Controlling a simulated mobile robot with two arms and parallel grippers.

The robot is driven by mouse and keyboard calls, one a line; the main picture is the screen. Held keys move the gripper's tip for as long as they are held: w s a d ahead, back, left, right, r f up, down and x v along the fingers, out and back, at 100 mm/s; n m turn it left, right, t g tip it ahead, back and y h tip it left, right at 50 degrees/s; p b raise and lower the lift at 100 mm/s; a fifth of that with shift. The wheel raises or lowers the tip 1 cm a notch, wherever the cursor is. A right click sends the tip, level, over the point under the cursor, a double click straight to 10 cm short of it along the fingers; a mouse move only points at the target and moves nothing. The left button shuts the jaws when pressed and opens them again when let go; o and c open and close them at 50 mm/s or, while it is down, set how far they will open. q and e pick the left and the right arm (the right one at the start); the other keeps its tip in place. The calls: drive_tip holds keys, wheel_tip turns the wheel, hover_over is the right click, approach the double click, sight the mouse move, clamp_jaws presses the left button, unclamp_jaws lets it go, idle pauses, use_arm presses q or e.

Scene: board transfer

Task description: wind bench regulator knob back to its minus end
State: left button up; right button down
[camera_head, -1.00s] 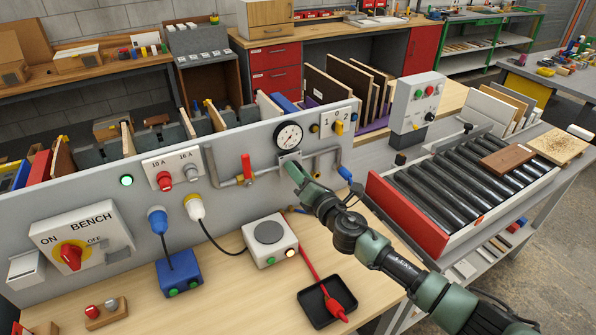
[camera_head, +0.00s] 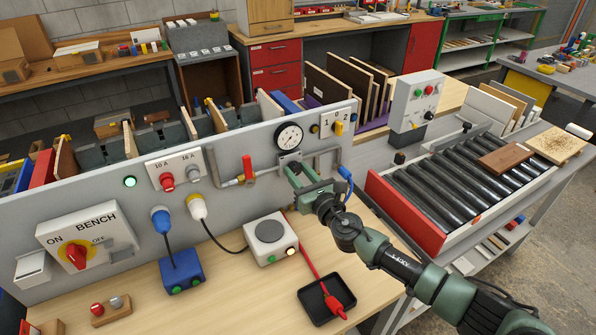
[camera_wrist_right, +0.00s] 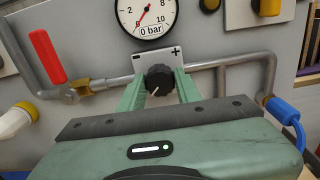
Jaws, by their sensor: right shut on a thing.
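In the right wrist view the black regulator knob (camera_wrist_right: 158,79) sits on the pipe under a small plate (camera_wrist_right: 152,59) with a plus sign at its right. The knob's white pointer line slants to the lower left. My right gripper (camera_wrist_right: 160,88) is shut on the knob, one green finger on each side. In the head view my right gripper (camera_head: 294,172) covers the knob below the gauge. The pressure gauge (camera_wrist_right: 147,14) is labelled 0 bar, and its red needle points lower left, near 0. My left gripper is not in view.
A red-handled valve (camera_head: 247,168) is on the pipe left of the regulator, and a blue hose fitting (camera_head: 346,174) is at its right. Below, the bench holds a round-topped white box (camera_head: 270,238) and a black tray (camera_head: 318,308). A roller conveyor (camera_head: 455,180) stands at right.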

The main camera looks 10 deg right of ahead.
drive_tip(key=shift+s+f, duration=0.1)
drive_tip(key=shift+f, duration=0.3)
drive_tip(key=c, duration=1.1)
unclamp_jaws()
drive_tip(key=shift+o, duration=0.5)
drive_tip(key=shift+r, duration=0.25)
drive_tip(key=v, duration=0.7)
drive_tip(key=shift+s+d, duration=0.15)
drive_tip(key=shift+s, duration=0.2)
